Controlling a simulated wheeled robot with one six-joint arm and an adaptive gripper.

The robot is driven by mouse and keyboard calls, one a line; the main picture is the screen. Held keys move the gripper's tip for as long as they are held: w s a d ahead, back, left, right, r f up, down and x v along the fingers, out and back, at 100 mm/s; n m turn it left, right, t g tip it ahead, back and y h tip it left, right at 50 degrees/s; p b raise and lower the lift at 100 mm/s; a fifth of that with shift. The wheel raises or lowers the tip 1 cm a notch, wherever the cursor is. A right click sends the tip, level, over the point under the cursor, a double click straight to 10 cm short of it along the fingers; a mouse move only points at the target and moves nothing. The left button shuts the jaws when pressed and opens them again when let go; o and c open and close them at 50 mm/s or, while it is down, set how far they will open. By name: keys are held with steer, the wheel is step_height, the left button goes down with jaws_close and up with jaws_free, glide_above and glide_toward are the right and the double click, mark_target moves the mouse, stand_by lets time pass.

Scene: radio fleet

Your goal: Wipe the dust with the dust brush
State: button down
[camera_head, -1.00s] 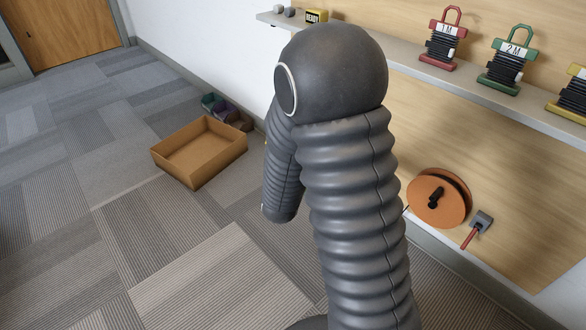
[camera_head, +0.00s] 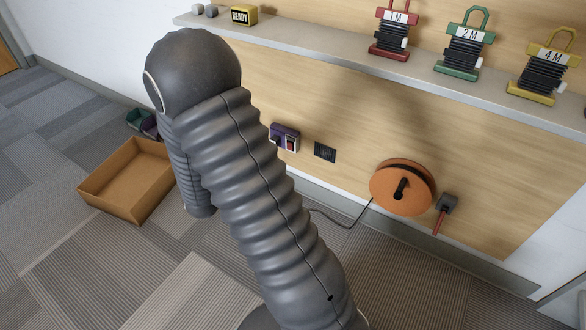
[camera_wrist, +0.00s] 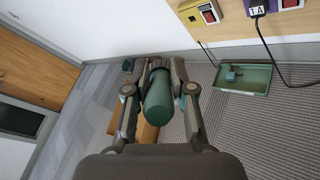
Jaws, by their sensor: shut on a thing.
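My gripper (camera_wrist: 159,66) is shut on a dark green, round-ended cylindrical thing (camera_wrist: 159,101) in the wrist view. It points toward the camera between my fingers, and its far end is hidden. It may be the dust brush, but I see no bristles. In the head view my own dark ribbed arm hides the gripper. I cannot make out any dust in either view.
A wooden wall with a shelf (camera_head: 330,55) carries several spools and a READY box (camera_head: 243,15). Below hang an orange reel (camera_head: 390,190) and a purple box (camera_head: 284,137). An open cardboard box (camera_head: 130,182) stands on carpet. A green tray (camera_wrist: 232,92) lies near the wall.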

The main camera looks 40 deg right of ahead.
steer(key=s+d+f+m+g+h, duration=0.1)
steer(key=d+f+m+g+h, duration=0.2)
steer(key=d, duration=0.7)
steer(key=s+d+f+m+g+h+b, duration=0.1)
steer(key=s+d+f+m+g+h, duration=0.1)
steer(key=d+f+m+g+h, duration=0.2)
steer(key=s+d+f+m+g+h, duration=0.2)
steer(key=d+f+h, duration=0.5)
steer(key=d, duration=1)
steer(key=shift+s+f+m+g+b, duration=0.25)
steer(key=shift+f+m+g, duration=0.7)
steer(key=shift+f, duration=0.8)
steer(key=shift+w+d+b, duration=0.4)
steer(key=shift+d+b, duration=0.2)
steer(key=shift+d, duration=0.15)
steer(key=shift+s, duration=0.15)
steer(key=s+d, duration=0.2)
steer(key=s, duration=0.4)
steer(key=shift+s+d, duration=0.35)
steer(key=shift+d, duration=0.05)
